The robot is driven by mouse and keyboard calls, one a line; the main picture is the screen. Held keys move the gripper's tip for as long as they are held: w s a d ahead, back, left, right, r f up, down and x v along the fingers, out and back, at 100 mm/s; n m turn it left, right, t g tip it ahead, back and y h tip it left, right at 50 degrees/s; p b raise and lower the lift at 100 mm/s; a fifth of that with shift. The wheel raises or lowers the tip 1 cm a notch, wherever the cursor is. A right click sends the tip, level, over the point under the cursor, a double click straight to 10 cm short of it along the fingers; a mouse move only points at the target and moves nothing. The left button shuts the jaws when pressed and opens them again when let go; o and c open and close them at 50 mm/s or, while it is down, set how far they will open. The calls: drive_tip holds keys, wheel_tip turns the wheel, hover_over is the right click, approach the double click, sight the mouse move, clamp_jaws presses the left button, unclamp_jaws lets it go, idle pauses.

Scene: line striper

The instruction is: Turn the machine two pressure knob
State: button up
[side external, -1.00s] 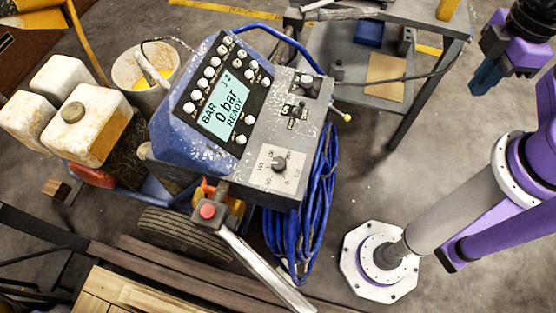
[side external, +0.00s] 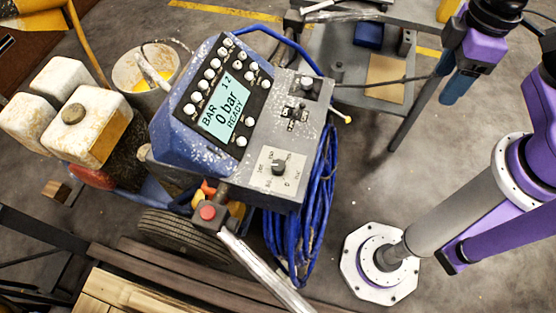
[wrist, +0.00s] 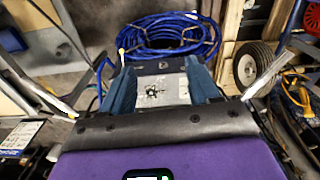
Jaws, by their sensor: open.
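The line striper (side external: 180,135) has a sloped grey and blue control panel. A dark round knob (side external: 279,167) sits on a white dial plate at the panel's lower right in the side view. The screen (side external: 225,108) reads 0 bar, READY, with a small 1 2 above. My gripper (side external: 456,86) is in the air at the upper right, apart from the panel. In the wrist view its blue fingers (wrist: 162,90) are spread with nothing held between them. A grey panel face with a small dark control (wrist: 153,91) shows beyond them; which control is unclear.
A blue hose coil (side external: 305,215) hangs beside the panel. A metal workbench (side external: 425,15) stands behind, near my gripper. Small toggle switches (side external: 293,112) and another knob (side external: 306,83) sit higher on the panel. The space between panel and arm is open floor.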

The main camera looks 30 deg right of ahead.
drive_tip(key=w+a+f+m, duration=0.2)
drive_tip(key=w+a+m, duration=0.5)
drive_tip(key=a, duration=0.6)
drive_tip(key=m, duration=0.8)
approach(278, 165)
drive_tip(key=shift+h, duration=0.3)
wheel_tip(278, 165, down, 9)
drive_tip(key=shift+a+r, duration=0.1)
drive_tip(key=shift+c, duration=0.2)
drive_tip(key=c, duration=1)
